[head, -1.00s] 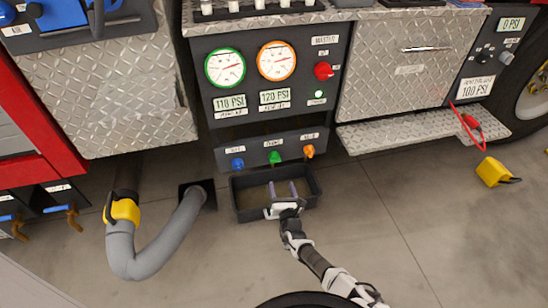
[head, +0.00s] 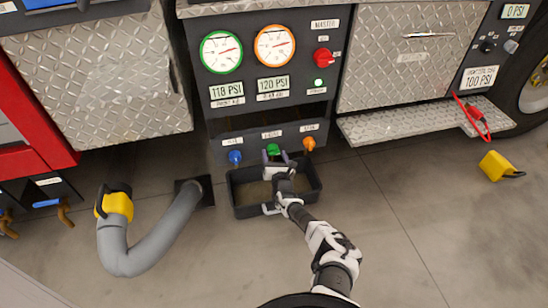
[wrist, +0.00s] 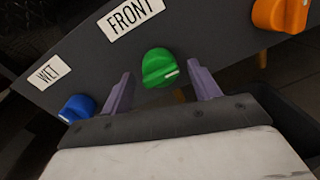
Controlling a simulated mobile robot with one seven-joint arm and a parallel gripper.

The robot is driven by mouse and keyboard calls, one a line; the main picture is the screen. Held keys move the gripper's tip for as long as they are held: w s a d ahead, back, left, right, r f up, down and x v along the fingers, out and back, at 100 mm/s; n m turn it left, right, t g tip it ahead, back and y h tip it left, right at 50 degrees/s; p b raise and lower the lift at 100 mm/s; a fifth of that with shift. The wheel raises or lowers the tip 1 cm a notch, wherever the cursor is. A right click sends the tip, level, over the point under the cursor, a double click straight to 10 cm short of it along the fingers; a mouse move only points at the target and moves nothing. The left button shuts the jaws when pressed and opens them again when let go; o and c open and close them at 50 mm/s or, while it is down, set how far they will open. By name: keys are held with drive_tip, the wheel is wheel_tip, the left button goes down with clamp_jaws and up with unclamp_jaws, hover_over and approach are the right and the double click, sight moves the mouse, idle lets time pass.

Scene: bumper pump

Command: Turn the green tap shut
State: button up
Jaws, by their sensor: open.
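The green tap (head: 273,149) sits in the middle of a row of three taps on the dark lower panel. It shows large in the wrist view (wrist: 159,67), with a white mark on its right side. My gripper (head: 274,155) is open, with its two purple fingers on either side of the green tap. In the wrist view the fingers of my gripper (wrist: 160,85) flank the tap, with gaps visible on both sides. Whether the fingertips reach past the knob's face is hard to tell.
The blue tap (head: 235,157) is left of the green one and the orange tap (head: 309,143) is right. A black tray (head: 246,210) lies on the floor below the panel. A grey hose (head: 150,250) with a yellow fitting (head: 115,205) stands to the left.

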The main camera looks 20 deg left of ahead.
drive_tip(key=shift+w+a, duration=0.3)
drive_tip(key=shift+w, duration=0.15)
drive_tip(key=shift+c, duration=0.4)
drive_tip(key=c, duration=0.8)
